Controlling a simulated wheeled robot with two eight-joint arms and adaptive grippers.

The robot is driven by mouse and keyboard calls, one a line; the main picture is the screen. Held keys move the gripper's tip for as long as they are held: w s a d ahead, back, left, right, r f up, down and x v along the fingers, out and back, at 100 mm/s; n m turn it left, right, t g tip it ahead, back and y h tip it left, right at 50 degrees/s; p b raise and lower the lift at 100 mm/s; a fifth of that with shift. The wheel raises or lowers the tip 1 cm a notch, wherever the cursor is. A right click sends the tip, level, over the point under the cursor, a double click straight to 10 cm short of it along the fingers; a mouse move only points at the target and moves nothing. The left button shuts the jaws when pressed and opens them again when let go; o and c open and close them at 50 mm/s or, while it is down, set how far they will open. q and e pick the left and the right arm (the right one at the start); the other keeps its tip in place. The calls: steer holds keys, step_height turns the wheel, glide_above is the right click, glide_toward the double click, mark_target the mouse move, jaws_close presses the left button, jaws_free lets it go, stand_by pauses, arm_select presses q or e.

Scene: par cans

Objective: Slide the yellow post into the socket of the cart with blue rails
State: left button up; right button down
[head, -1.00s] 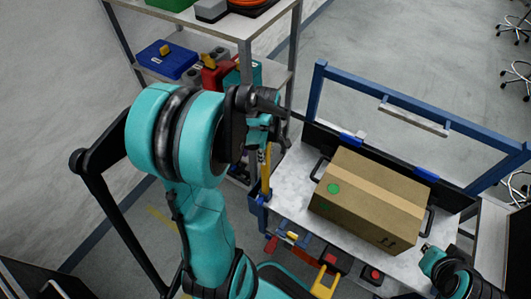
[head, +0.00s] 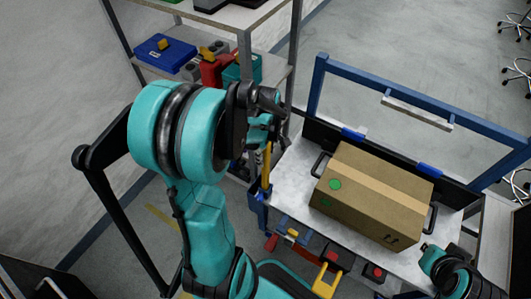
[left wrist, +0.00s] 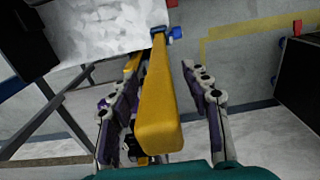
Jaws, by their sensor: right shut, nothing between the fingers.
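The yellow post (head: 266,168) stands about upright at the left corner of the cart, its lower end at the blue corner socket (head: 258,206). The cart has blue rails (head: 405,108) and a grey top. In the left wrist view the post (left wrist: 160,105) runs away from the camera between my fingers to a blue fitting at the cart corner. How deep it sits is hidden. My left gripper (left wrist: 162,80) is open around the post, with gaps beside it. It also shows in the head view (head: 262,135). My right gripper (head: 430,254) is shut and empty near the cart's right side.
A cardboard box (head: 370,200) with a green dot rests on the cart top. A shelf (head: 240,45) with a blue case (head: 165,56) and red and teal items stands behind my left arm. Red and yellow parts (head: 326,280) are at the cart's near edge. Open floor lies beyond the cart.

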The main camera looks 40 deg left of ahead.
arm_select(q)
step_height(320, 180, up, 12)
stand_by(0.6)
stand_by(0.6)
